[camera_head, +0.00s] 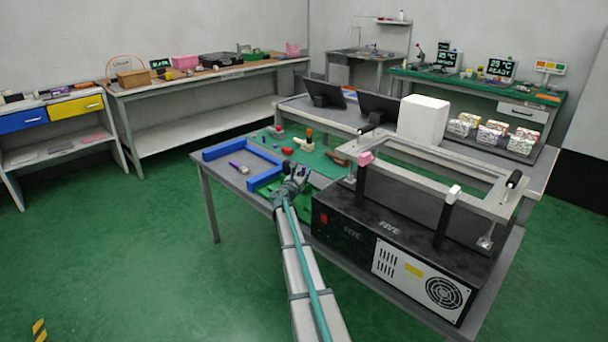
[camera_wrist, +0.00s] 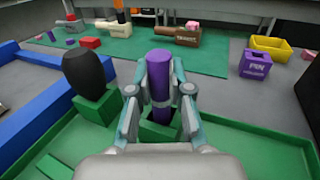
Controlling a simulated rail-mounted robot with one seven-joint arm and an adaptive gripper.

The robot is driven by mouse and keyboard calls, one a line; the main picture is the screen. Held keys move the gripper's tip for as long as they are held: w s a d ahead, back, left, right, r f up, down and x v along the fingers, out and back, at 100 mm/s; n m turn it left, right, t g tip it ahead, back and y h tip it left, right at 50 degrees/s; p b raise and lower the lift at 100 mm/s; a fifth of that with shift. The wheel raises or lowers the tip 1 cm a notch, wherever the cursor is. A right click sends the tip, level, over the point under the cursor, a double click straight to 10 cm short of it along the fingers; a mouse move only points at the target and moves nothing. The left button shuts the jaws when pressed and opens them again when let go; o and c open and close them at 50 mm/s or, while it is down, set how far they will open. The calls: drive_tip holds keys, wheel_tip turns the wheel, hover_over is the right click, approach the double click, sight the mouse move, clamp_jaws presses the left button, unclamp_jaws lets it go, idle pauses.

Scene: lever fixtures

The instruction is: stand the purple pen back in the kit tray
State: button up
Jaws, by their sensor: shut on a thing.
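The purple pen (camera_wrist: 160,75) stands roughly upright between the fingers of my gripper (camera_wrist: 160,95) in the wrist view. My gripper is shut on it, with a finger on each side. The pen's lower end is at a green square holder (camera_wrist: 150,138) of the green kit tray (camera_wrist: 240,148); my gripper partly hides this, and I cannot tell how deep it sits. In the head view my gripper (camera_head: 294,178) is over the table near the blue frame, and the pen cannot be made out there.
A black rounded handle (camera_wrist: 86,72) stands in a green holder close left of my gripper. Blue rails (camera_wrist: 50,98) lie further left. A purple labelled block (camera_wrist: 256,66) and a yellow bin (camera_wrist: 270,48) stand behind right. A black machine (camera_head: 390,240) stands right of my arm.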

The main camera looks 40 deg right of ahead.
drive_tip(key=shift+f, duration=0.1)
drive_tip(key=shift+f, duration=0.15)
drive_tip(key=o, duration=0.8)
drive_tip(key=shift+r, duration=0.25)
drive_tip(key=v, duration=1.2)
